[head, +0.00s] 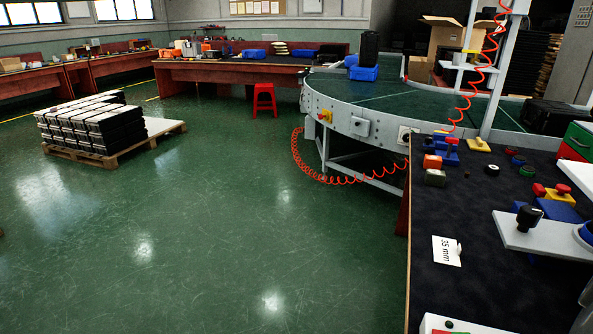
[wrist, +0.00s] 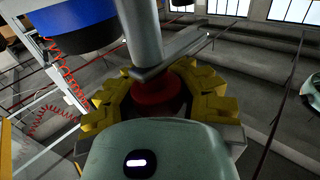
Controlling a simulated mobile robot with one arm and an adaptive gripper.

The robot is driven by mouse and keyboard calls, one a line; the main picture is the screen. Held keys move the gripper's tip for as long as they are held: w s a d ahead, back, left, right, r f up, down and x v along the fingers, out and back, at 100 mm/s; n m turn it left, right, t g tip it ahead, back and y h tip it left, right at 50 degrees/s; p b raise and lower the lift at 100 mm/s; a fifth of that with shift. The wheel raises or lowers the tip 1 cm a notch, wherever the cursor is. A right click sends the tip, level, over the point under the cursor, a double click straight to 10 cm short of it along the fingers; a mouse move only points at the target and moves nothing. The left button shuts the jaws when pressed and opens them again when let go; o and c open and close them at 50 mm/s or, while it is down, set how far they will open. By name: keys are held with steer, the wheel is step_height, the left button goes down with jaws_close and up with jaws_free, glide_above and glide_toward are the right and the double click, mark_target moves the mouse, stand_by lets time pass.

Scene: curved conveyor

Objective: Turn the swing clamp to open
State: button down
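In the head view, a light grey flat arm with a black knob (head: 528,216) stands at the right edge of the dark bench and looks like the swing clamp. A blue round part (head: 588,232) sits at its right end, cut by the frame. My gripper (wrist: 160,92) shows in the wrist view as yellow finger parts spread on both sides of a red round part (wrist: 157,95). A grey post (wrist: 142,35) and a flat grey bar (wrist: 175,52) pass in front of the red part. I cannot tell whether the fingers touch anything; their tips are unclear.
The bench (head: 470,275) carries a "35 mm" card (head: 446,251), a blue, yellow and red fixture (head: 555,203) and several small parts. The curved conveyor (head: 380,105) lies behind. A blue and black cylinder (wrist: 78,20) fills the wrist view's upper left.

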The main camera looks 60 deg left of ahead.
steer(key=shift+d, duration=0.2)
steer(key=c, duration=1.3)
jaws_free()
steer(key=shift+s+d+f, duration=0.15)
steer(key=shift+d, duration=0.05)
steer(key=shift+c, duration=0.2)
steer(key=o, duration=0.7)
steer(key=shift+a, duration=0.2)
steer(key=shift+o, duration=0.2)
step_height(320, 180, up, 10)
